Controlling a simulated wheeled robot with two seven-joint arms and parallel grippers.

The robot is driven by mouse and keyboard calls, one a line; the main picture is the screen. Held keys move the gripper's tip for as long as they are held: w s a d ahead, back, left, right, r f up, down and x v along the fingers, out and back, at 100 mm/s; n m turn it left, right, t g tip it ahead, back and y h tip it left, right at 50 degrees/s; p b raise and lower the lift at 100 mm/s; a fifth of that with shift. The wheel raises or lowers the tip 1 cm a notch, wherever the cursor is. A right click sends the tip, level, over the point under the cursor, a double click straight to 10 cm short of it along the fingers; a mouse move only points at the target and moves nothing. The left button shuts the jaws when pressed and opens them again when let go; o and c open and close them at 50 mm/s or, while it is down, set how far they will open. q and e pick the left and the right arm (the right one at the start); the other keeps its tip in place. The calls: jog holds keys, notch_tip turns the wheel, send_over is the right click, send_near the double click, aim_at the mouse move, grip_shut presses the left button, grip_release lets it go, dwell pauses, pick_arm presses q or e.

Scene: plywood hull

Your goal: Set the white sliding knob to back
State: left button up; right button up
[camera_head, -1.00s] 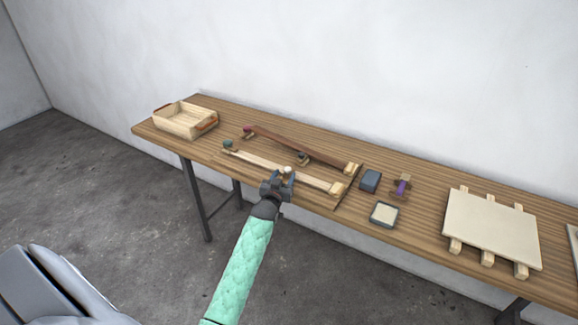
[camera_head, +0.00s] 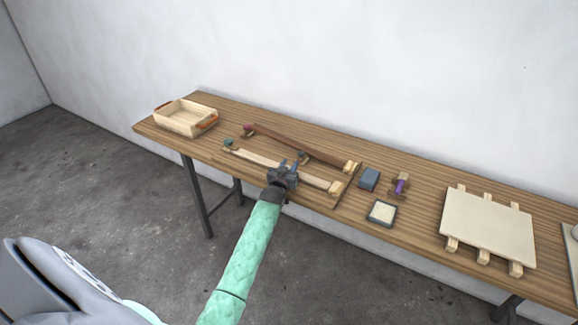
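The white sliding knob is hidden behind my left gripper (camera_head: 289,164) in this view. The pale wooden rail (camera_head: 255,157) lies along the front of the table, with a teal ball (camera_head: 228,143) at its left end and a pale block (camera_head: 336,187) at its right end. My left gripper is over the middle of this rail, where the knob was last visible. Its two fingers stand apart, so it looks open. Whether they touch the knob cannot be seen. My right gripper is out of view.
Behind runs a dark brown rail (camera_head: 285,143) with a red ball (camera_head: 248,129) and a dark knob (camera_head: 304,155). A wooden tray (camera_head: 160,124) stands at the left. To the right are a blue-grey block (camera_head: 369,179), a purple-banded piece (camera_head: 400,184), a small dish (camera_head: 371,217) and a pale board (camera_head: 490,225).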

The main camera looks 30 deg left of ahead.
pick_arm(q)
grip_shut()
jog(key=shift+s, duration=0.3)
jog(key=shift+a+p+v, duration=0.25)
jog(key=shift+p+v, duration=0.05)
jog(key=shift+v, duration=0.8)
jog(key=shift+s, duration=0.1)
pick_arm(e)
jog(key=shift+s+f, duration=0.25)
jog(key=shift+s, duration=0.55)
pick_arm(q)
jog(key=shift+o, duration=1.4)
grip_release()
jog(key=shift+o, duration=0.7)
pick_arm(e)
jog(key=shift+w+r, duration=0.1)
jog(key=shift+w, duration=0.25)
